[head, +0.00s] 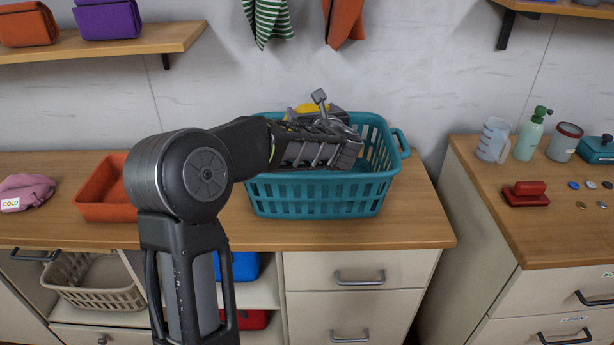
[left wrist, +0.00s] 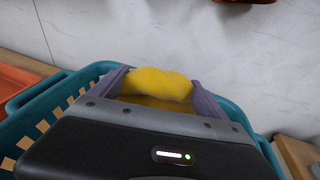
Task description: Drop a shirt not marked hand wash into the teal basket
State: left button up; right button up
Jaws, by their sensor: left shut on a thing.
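The teal basket (head: 318,195) stands on the wooden counter against the wall. My left gripper (head: 318,125) is over the basket's opening, its fingers mostly hidden behind my wrist. It is shut on a yellow cloth bundle, apparently a shirt (head: 300,108). In the left wrist view the yellow shirt (left wrist: 158,84) bulges between the two grey-purple fingers, with the basket rim (left wrist: 75,88) around them. No label shows on the yellow shirt. A folded pink shirt (head: 30,188) with a tag reading COLD lies at the counter's left end. My right gripper is not in view.
An orange tray (head: 100,195) sits left of the basket. On the right counter stand a jug (head: 493,140), a green pump bottle (head: 532,135), a jar and a red brush (head: 526,193). Hanging cloths (head: 270,20) and shelves are above. Counter right of the basket is clear.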

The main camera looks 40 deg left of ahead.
pick_arm(q)
jog(key=shift+f+b, duration=0.4)
jog(key=shift+f, duration=0.8)
jog(key=o, duration=1.4)
jog(key=shift+o, duration=0.2)
jog(key=b+v, duration=0.1)
jog(key=v, duration=0.7)
jog(key=shift+b, duration=0.4)
